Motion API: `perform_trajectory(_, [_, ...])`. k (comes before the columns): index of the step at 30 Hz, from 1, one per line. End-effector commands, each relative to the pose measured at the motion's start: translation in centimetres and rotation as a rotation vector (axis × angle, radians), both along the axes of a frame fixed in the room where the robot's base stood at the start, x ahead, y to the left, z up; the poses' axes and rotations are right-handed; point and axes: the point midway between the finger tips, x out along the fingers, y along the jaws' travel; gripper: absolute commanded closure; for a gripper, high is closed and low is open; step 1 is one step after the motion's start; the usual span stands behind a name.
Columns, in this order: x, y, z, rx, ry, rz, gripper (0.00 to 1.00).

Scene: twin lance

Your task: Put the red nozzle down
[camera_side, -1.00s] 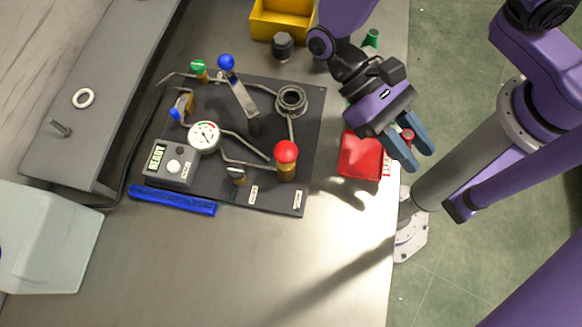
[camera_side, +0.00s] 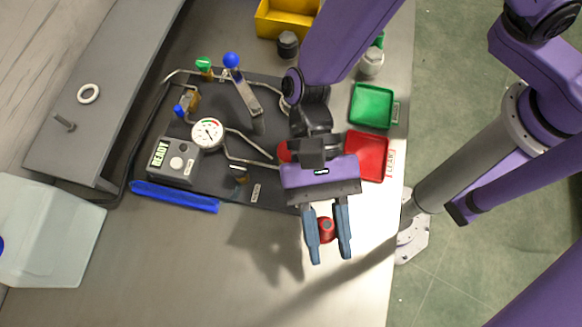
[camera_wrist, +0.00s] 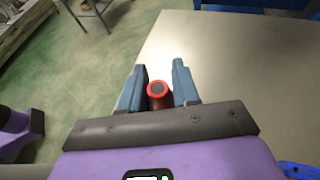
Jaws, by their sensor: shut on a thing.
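The red nozzle (camera_side: 326,230) is held between the two blue-grey fingers of my gripper (camera_side: 327,234), which is shut on it. In the wrist view the red nozzle (camera_wrist: 157,92) shows a round red end with a dark centre between the fingertips of my gripper (camera_wrist: 158,90). My gripper is over the bare metal table, in front of the black fixture board. Its height above the table is hard to tell. A red tray (camera_side: 368,158) lies behind and to the right of my gripper, with a green tray (camera_side: 372,106) beyond it. Both trays look empty where visible.
The black board (camera_side: 276,197) carries a gauge (camera_side: 207,133), pipes, a blue-knobbed lever and a box reading READY (camera_side: 175,160). A blue bar (camera_side: 175,197) lies along its front edge. The front table area (camera_side: 190,270) is clear. The table edge is at the right.

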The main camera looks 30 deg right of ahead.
Motion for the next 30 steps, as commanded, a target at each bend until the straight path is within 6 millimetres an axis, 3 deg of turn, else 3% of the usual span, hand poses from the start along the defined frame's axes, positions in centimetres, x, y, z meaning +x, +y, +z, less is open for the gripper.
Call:
perform_trajectory(6, [0.4,3.8,-1.8,0.001,-0.001,0.002,0.98])
perform_trajectory(15, [0.7,7.3,-6.0,-0.001,0.000,0.002,0.98])
perform_trajectory(24, [0.9,8.7,-7.6,0.000,0.000,0.001,0.98])
perform_trajectory(30, [0.9,8.8,-10.1,-0.002,0.000,0.001,0.98])
